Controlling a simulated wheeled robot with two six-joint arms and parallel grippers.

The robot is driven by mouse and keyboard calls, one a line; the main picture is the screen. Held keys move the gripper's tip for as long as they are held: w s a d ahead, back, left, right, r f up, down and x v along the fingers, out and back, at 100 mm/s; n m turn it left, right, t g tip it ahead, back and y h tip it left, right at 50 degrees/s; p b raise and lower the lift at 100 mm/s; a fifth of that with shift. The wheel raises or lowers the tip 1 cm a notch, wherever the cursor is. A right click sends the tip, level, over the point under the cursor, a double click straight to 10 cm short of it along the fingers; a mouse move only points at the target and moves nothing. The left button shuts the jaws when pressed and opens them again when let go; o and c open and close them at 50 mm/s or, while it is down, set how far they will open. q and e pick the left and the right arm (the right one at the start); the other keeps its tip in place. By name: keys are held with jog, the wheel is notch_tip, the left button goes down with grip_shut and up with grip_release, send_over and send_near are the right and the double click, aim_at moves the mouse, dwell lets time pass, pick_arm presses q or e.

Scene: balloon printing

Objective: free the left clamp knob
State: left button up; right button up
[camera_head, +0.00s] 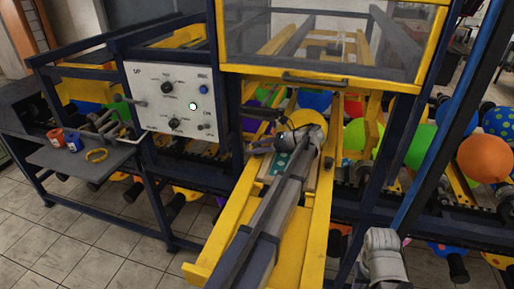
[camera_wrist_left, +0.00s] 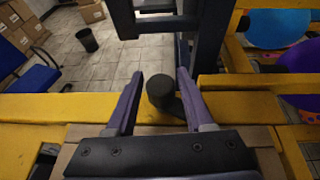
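The left clamp knob (camera_wrist_left: 160,92) is a black cylinder on a dark arm at the yellow rail, in the left wrist view. My left gripper (camera_wrist_left: 160,80) is open, with one finger on each side of the knob and a visible gap on both sides. In the head view my left gripper (camera_head: 262,130) is over the left yellow rail of the printing frame (camera_head: 240,190), and the knob is hard to make out there. A part of my right arm shows at the lower right of the head view; its gripper does not show.
A white control panel (camera_head: 172,98) stands left of the rail. A grey side shelf (camera_head: 80,160) holds red and blue cups and a yellow ring. A yellow-framed clear guard (camera_head: 330,40) hangs above. Balloons, including an orange one (camera_head: 485,158), lie at the right.

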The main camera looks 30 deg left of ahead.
pick_arm(q)
jog(key=shift+o, duration=1.3)
jog(key=p+v, duration=0.3)
jog(key=v, duration=0.4)
jog(key=shift+w+r, duration=0.1)
jog(key=shift+r, duration=0.05)
jog(key=shift+d, duration=0.35)
